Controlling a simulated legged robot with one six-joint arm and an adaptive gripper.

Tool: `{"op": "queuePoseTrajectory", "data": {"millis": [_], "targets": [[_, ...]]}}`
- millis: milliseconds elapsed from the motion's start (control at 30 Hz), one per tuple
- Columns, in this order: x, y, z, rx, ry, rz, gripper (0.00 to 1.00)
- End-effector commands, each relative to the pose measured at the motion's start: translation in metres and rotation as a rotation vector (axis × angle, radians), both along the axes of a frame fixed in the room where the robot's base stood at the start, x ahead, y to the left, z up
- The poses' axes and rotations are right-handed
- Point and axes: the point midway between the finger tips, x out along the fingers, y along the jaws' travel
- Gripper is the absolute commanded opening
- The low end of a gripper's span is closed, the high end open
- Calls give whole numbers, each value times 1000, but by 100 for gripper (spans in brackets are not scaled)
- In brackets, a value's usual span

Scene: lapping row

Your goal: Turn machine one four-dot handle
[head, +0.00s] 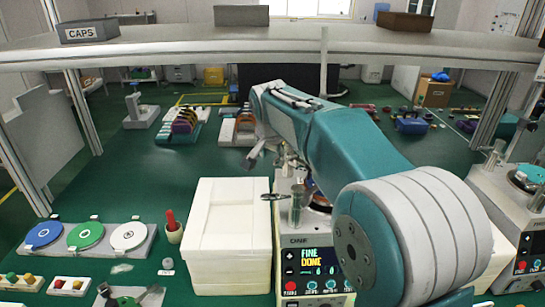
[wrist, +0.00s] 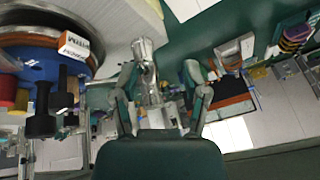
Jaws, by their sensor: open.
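A machine (head: 305,258) with a screen reading "FINE DONE" stands front centre in the head view, partly behind my arm. Knobs and a red button sit on its panel. A grey upright post (head: 297,205) and a small dark oval piece (head: 272,196) show at its top left. I cannot make out four dots on any handle. My gripper (wrist: 160,72) is open in the wrist view, with a silvery upright part (wrist: 148,70) seen between its fingers; I cannot tell whether they touch. In the head view, the gripper is mostly hidden by my arm.
A white box (head: 228,235) stands left of the machine. A tray with three round discs (head: 85,238) lies farther left. A second machine (head: 510,215) stands at the right edge. A shelf beam (head: 300,42) spans above. The wrist view shows a round blue plate (wrist: 30,75) with black knobs.

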Motion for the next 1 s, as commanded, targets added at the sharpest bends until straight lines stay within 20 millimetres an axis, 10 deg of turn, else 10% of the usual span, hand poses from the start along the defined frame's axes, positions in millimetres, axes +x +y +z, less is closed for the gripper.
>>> {"op": "queuePoseTrajectory", "data": {"millis": [300, 467, 1000], "targets": [[2, -4, -4, 2, -1, -2, 58], [2, 1, -5, -1, 0, -1, 0], [1, 2, -6, 0, 7, -20, 0]]}}
